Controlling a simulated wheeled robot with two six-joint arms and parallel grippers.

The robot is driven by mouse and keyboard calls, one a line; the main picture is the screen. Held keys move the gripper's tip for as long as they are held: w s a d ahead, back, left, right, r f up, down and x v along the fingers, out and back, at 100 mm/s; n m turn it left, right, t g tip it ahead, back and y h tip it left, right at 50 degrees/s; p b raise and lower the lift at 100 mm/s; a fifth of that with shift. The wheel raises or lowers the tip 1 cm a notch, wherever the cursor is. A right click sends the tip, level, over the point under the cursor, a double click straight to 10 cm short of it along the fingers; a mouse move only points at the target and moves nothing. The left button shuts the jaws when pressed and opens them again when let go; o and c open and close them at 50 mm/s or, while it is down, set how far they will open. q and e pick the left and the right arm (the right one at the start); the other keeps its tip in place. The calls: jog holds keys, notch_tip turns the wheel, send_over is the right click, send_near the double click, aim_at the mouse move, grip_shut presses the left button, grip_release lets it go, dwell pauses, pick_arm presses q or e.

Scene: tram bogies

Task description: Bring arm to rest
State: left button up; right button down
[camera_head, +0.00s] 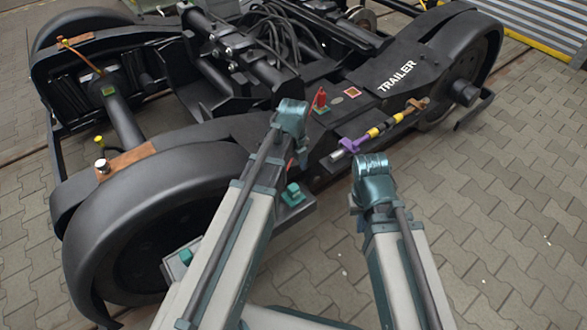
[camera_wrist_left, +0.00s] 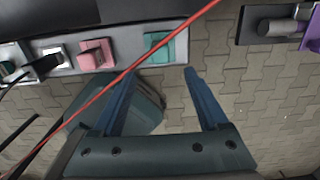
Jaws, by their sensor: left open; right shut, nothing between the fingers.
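My left gripper (camera_wrist_left: 155,95) shows in the left wrist view with two blue fingers spread apart and nothing between them. It is over the paving, close to a grey ledge (camera_wrist_left: 115,65) that carries a pink block (camera_wrist_left: 95,53) and a teal block (camera_wrist_left: 160,46). In the head view my left arm (camera_head: 232,220) reaches up from the lower left beside the bogie, with its fingers hidden. My right arm (camera_head: 395,250) reaches up from the bottom over the paving, to the right of the left arm. Its fingers cannot be seen.
The black bogie (camera_head: 245,135) fills the back and left, its near wheel beside my left arm. A purple-and-yellow tool (camera_head: 372,133) lies along its edge, and a red cone-like piece (camera_head: 320,100) stands on top. A red line (camera_wrist_left: 140,65) crosses the wrist view. The paving (camera_head: 500,210) at right is clear.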

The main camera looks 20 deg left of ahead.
pick_arm(q)
jog(key=shift+r+p, duration=0.4)
jog(key=shift+r, duration=0.45)
pick_arm(e)
jog(key=shift+r, duration=0.85)
pick_arm(q)
jog(key=s+d+r+n+p, duration=0.3)
jog(key=s+r+n+p, duration=0.1)
jog(key=r+n+p, duration=0.3)
jog(key=s+d+r+n+p, duration=0.4)
jog(key=s+r+n+p, duration=0.1)
jog(key=r+n+p, duration=0.2)
jog(key=s+d+r+n+y+p, duration=0.1)
jog(key=s+d+r+n+p, duration=0.2)
jog(key=s+r+n+p, duration=0.2)
notch_tip(320, 180, up, 3)
jog(key=n+p, duration=0.2)
jog(key=p, duration=0.1)
jog(key=shift+d+n, duration=0.15)
jog(key=shift+n, duration=0.25)
pick_arm(e)
notch_tip(320, 180, up, 22)
pick_arm(q)
jog(key=shift+w, duration=0.1)
pick_arm(e)
jog(key=shift+f, duration=0.1)
